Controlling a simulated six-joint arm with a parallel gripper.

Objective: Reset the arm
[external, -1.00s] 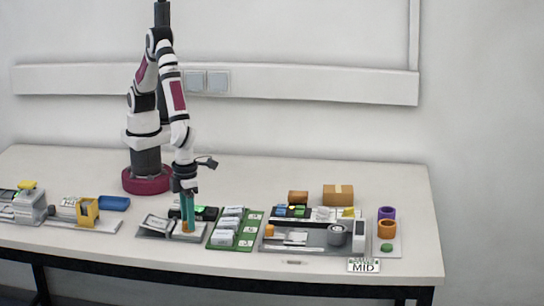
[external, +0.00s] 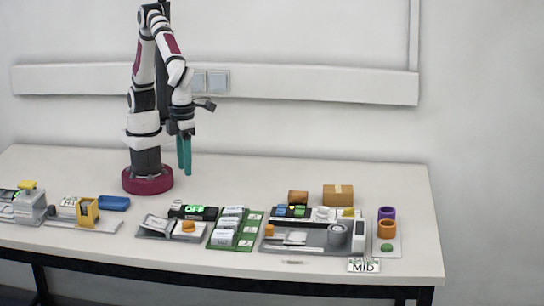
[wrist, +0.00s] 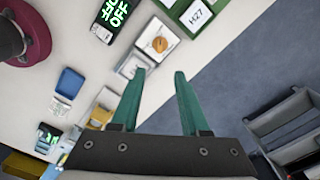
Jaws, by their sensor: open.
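My gripper (external: 184,153) has teal fingers and hangs in the air above the table, near my base. In the wrist view my gripper (wrist: 155,95) shows its two fingers apart with nothing between them. My arm is folded upward and clear of the objects. Below and in front of the gripper is a grey tray (external: 152,226) with an orange piece (external: 188,226) on its right part. The orange piece also shows in the wrist view (wrist: 160,44), on a white square.
A black box with a green OFF display (external: 194,211) and a green tray (external: 221,243) stand near the grey tray. A larger grey tray (external: 290,249) is to the right. A yellow device (external: 88,211) and a blue block (external: 114,203) are to the left. The table's far right back is clear.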

